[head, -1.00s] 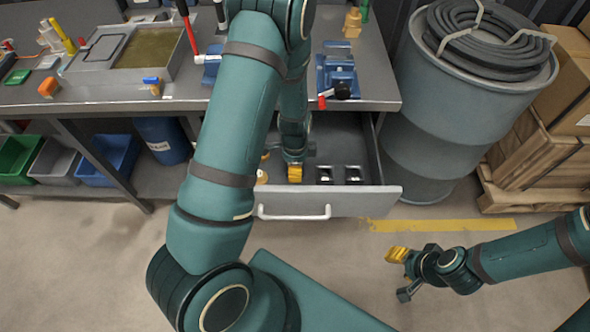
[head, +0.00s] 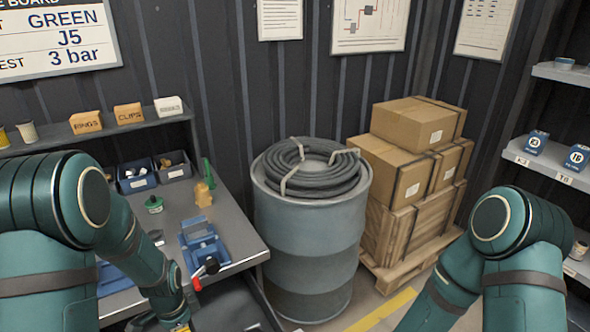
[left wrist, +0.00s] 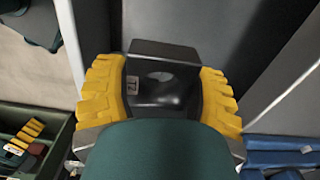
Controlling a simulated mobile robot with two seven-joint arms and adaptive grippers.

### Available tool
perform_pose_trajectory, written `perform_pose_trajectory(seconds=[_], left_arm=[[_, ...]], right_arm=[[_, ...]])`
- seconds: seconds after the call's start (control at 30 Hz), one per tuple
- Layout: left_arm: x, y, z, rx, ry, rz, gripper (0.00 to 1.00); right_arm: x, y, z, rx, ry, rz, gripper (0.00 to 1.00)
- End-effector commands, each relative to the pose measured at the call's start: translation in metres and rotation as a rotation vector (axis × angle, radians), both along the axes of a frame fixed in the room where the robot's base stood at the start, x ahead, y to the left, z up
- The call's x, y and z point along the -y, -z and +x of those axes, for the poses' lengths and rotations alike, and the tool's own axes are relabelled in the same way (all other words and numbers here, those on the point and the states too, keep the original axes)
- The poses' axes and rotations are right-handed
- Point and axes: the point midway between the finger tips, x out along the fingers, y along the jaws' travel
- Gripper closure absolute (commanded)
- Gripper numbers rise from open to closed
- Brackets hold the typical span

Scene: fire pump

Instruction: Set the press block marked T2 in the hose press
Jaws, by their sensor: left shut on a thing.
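My left gripper (left wrist: 160,88) is shut on a dark press block (left wrist: 165,65) with a small T2 label, held between its yellow fingers in the left wrist view. The block has a rounded hollow in its face; its lower part is hidden by my wrist. In the head view only a yellow bit of this gripper (head: 182,327) shows at the bottom edge, below the bench front. A blue device (head: 203,248) with a red-and-black handle stands on the bench; I cannot tell whether it is the hose press. My right arm shows, but its gripper is out of frame.
A grey drum (head: 312,235) topped with a coiled black hose (head: 312,168) stands right of the bench (head: 240,235). Cartons and a wooden crate (head: 420,220) on a pallet fill the corner. A shelf (head: 545,172) at right holds blue blocks. A board reads GREEN, J5, 3 bar.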

Motion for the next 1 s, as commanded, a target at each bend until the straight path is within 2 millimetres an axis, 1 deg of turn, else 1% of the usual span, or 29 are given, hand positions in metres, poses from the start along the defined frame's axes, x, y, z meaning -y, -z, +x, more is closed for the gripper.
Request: perform_pose_trajectory(seconds=[0.03,0.1,0.27,0.4,0.6,0.8,1.0], left_arm=[[0.009,0.008,0.000,-0.004,-0.049,0.001,0.85],[0.018,0.010,0.000,-0.006,-0.140,0.000,0.85],[0.040,0.011,0.000,-0.007,-0.371,0.001,0.85],[0.062,0.012,-0.001,-0.006,-0.601,0.001,0.85],[0.084,0.011,-0.003,-0.004,-0.857,0.000,0.85],[0.093,0.010,-0.004,-0.003,-0.971,-0.001,0.85],[0.094,0.009,-0.004,-0.001,-0.983,-0.004,0.85]], right_arm=[[0.000,0.009,-0.001,-0.003,-0.002,0.000,0.53],[-0.001,0.015,-0.003,-0.007,-0.005,0.001,0.53],[-0.001,0.027,-0.004,-0.010,-0.007,0.002,0.53],[-0.001,0.037,-0.006,-0.014,-0.012,0.002,0.53],[-0.001,0.046,-0.008,-0.017,-0.015,0.004,0.53],[-0.001,0.049,-0.008,-0.019,-0.017,0.004,0.53],[-0.001,0.049,-0.008,-0.019,-0.017,0.004,0.53]])
